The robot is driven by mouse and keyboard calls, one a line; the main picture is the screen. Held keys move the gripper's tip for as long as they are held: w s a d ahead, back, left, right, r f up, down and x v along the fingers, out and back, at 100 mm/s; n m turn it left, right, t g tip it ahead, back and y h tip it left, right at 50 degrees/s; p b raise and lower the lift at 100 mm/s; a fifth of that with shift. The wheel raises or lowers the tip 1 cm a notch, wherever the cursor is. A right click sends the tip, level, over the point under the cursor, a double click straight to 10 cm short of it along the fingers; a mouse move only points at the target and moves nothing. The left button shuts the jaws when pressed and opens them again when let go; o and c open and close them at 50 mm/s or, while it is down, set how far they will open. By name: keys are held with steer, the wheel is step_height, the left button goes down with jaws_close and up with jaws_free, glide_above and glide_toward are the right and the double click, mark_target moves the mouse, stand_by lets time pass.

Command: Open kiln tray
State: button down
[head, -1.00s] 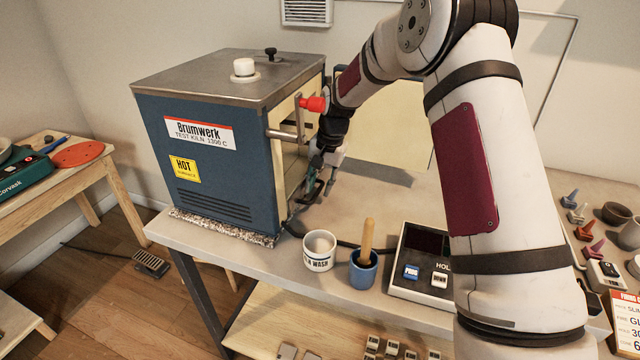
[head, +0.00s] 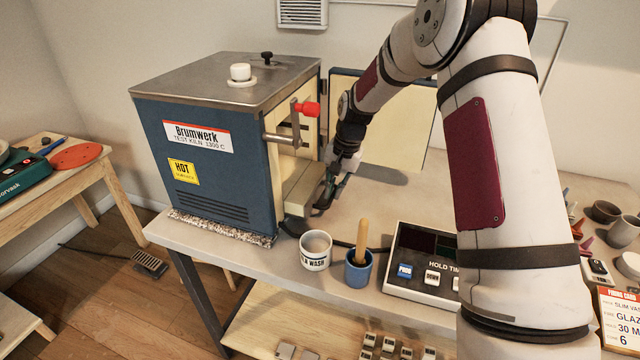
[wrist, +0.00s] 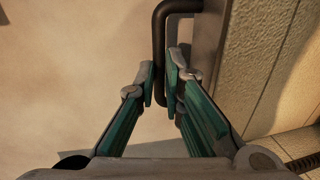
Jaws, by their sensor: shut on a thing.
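The blue kiln (head: 222,150) stands on the left of the bench, with its cream interior showing on the right side. The pale kiln tray (head: 300,186) sticks out of the lower part of that opening. My gripper (head: 328,192) is at the tray's outer end. In the wrist view my gripper (wrist: 160,84) has its green-grey fingers shut around the dark bent bar of the tray handle (wrist: 161,40). The tray's pale front runs along the right of that view. In the head view the handle is small and partly hidden by my fingers.
The kiln door (head: 392,125) appears swung open behind my arm. A red-knobbed lever (head: 308,109) projects above the tray. A white wash cup (head: 315,252), a blue pot (head: 358,272) with a wooden handle and a control box (head: 420,262) stand nearer the bench's front edge.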

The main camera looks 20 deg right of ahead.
steer(key=s+d, duration=0.2)
steer(key=d, duration=0.1)
steer(key=s+d+p, duration=0.1)
steer(key=s+d, duration=0.1)
steer(key=d, duration=0.1)
steer(key=s+d+p, duration=0.1)
steer(key=s+d, duration=0.1)
steer(key=d, duration=0.1)
steer(key=shift+s+d, duration=0.1)
steer(key=shift+s, duration=0.25)
steer(key=c, duration=1.7)
jaws_free()
steer(key=shift+r, duration=0.1)
steer(key=r, duration=0.4)
steer(key=d+r, duration=0.1)
steer(key=r, duration=0.2)
steer(key=s+r, duration=0.1)
steer(key=r, duration=0.3)
steer(key=shift+s+d+r, duration=0.1)
steer(key=shift+d+r, duration=0.25)
